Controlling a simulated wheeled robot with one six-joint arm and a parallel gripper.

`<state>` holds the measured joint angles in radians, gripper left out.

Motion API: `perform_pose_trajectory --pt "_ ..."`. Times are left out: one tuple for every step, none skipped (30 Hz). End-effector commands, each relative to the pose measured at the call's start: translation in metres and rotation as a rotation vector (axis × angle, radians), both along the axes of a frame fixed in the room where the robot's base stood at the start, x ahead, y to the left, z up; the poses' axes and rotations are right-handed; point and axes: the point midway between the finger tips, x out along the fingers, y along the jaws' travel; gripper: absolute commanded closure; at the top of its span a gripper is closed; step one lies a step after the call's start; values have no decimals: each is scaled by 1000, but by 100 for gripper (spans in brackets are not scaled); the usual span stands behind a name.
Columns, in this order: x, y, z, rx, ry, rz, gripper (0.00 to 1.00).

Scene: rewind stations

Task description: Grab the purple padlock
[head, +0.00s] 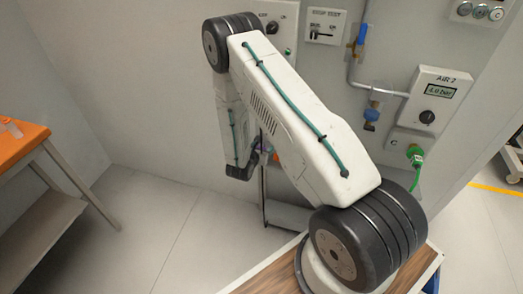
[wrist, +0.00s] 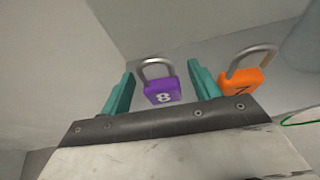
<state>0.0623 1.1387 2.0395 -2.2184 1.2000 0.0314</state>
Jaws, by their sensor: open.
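The purple padlock (wrist: 161,93), marked 8, shows in the wrist view with its grey shackle up. It appears between the two teal fingers of my gripper (wrist: 160,90), which is open. I cannot tell how far beyond the fingertips the padlock is, and no contact shows. In the head view my arm hides most of the area around the gripper, and the purple padlock is hard to make out there.
An orange padlock (wrist: 240,82), marked 7, is right of my right finger. A wall panel holds an AIR 2 gauge box (head: 436,97), a blue valve (head: 371,115) and a green connector (head: 415,153). An orange-topped table (head: 22,145) stands at left. Floor between is clear.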

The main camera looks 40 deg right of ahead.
Motion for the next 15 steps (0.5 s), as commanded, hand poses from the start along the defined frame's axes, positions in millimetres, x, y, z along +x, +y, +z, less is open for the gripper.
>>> perform_pose_trajectory --pt "0 0 0 0 0 0 38" --pt "0 0 0 0 0 0 41" --pt "0 0 0 0 0 0 52" --pt "0 0 0 0 0 0 60" --pt "0 0 0 0 0 0 69" --pt "0 0 0 0 0 0 80" --pt "0 0 0 0 0 0 88" --pt "0 0 0 0 0 0 88" --pt "0 0 0 0 0 0 88" --pt "0 0 0 0 0 0 88" --pt "0 0 0 0 0 0 88" --pt "0 0 0 0 0 0 88" --pt "0 0 0 0 0 0 88" --pt "0 1 0 0 0 0 88" --pt "0 1 1 0 0 0 88"
